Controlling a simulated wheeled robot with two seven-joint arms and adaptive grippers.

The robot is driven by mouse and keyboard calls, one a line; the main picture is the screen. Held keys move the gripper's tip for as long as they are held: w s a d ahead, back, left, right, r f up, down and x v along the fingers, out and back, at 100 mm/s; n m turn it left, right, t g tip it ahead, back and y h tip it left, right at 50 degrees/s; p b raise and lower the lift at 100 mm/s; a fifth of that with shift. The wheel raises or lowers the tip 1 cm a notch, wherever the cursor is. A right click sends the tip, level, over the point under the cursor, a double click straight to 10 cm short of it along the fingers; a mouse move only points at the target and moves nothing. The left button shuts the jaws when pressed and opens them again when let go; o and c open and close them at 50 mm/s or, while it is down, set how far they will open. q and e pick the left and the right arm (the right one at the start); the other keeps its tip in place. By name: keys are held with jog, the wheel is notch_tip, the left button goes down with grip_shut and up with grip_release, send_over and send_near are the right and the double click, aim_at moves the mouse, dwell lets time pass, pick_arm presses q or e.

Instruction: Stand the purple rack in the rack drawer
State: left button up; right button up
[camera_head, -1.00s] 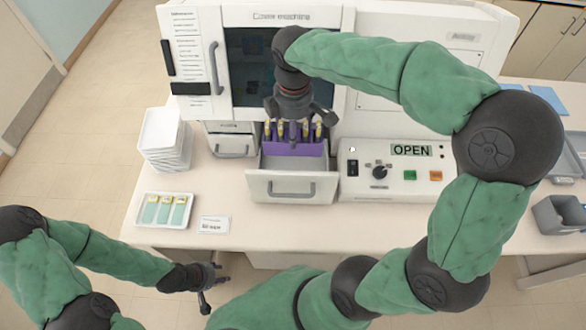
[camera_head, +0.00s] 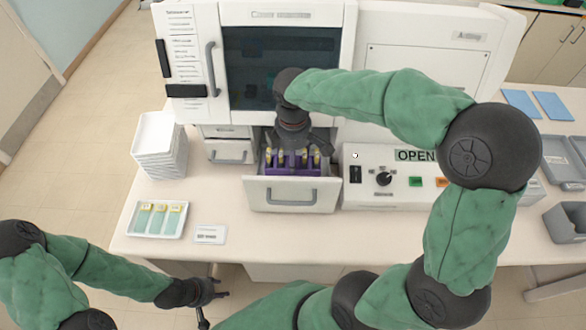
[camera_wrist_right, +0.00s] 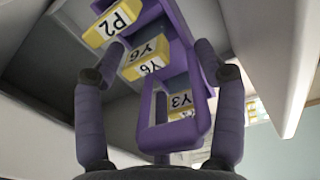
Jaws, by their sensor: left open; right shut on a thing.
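The purple rack (camera_head: 291,168) holds several slides with yellow labels and is inside the open rack drawer (camera_head: 292,195). It looks about upright in the head view. The drawer front hides its lower part, so I cannot tell whether it touches the drawer floor. My right gripper (camera_head: 292,150) comes down from above and is shut on the rack. In the right wrist view the rack (camera_wrist_right: 205,122) lies between the two fingers, with labels P2, Y6 and Y3 readable. My left gripper (camera_head: 212,306) is open and empty, low in front of the table edge.
The staining machine (camera_head: 400,85) stands behind the drawer. A control panel with an OPEN sign (camera_head: 402,177) is close to the drawer's right. A slide tray (camera_head: 156,219), a label card (camera_head: 209,234) and stacked white trays (camera_head: 159,147) are to the left. A grey bin (camera_head: 566,222) is far right.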

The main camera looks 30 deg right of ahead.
jog(key=shift+f+b, duration=0.6)
jog(key=shift+f, duration=2.15)
jog(key=shift+f, duration=0.1)
jog(key=o, duration=1.2)
jog(key=shift+f, duration=0.1)
jog(key=r+p, duration=0.1)
jog(key=r, duration=0.7)
jog(key=r+p, duration=0.1)
jog(key=r, duration=0.3)
jog(key=shift+s+a+r+p, duration=0.15)
jog(key=shift+s+r+p, duration=0.05)
jog(key=shift+s+p, duration=0.1)
